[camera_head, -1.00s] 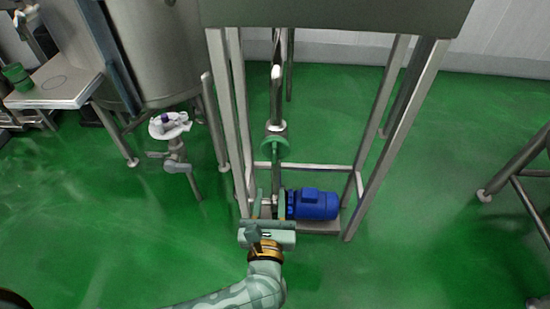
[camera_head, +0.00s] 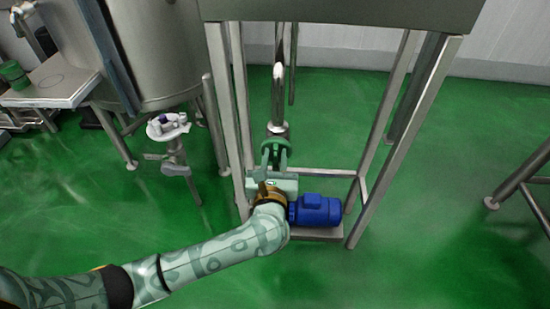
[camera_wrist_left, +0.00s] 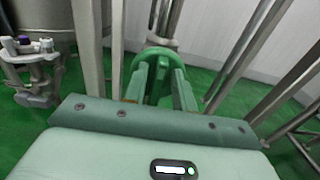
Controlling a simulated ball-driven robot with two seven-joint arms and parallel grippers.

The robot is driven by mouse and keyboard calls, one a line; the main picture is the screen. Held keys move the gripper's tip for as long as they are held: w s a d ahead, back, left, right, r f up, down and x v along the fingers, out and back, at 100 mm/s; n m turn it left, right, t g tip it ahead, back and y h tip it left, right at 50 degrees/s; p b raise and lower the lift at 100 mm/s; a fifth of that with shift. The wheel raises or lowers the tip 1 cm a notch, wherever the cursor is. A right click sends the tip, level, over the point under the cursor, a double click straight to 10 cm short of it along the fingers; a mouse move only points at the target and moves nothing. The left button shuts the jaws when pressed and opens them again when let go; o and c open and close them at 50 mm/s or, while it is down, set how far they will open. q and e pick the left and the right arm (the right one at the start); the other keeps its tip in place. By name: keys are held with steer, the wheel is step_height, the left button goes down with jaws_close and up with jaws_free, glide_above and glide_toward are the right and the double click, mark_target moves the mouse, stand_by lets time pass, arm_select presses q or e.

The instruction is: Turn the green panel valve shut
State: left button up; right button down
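The green valve (camera_head: 272,143) is a round handwheel on the vertical steel pipe inside the frame. It also shows in the left wrist view (camera_wrist_left: 160,53), straight ahead of the fingers. My left gripper (camera_head: 275,156) is at the near side of the wheel, pointing at it. Its two fingers also show in the left wrist view (camera_wrist_left: 161,85), spread apart in front of the wheel, with part of the valve visible between them. Whether they touch the wheel I cannot tell. The lower wheel is partly hidden by the fingers. My right gripper is not in view.
A blue motor (camera_head: 315,210) sits low, right of my left wrist. Steel frame legs (camera_head: 384,140) stand around the pipe. A steel tank (camera_head: 160,50) and a small valve fitting (camera_head: 168,127) are to the left.

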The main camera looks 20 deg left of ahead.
arm_select(q)
jaws_close()
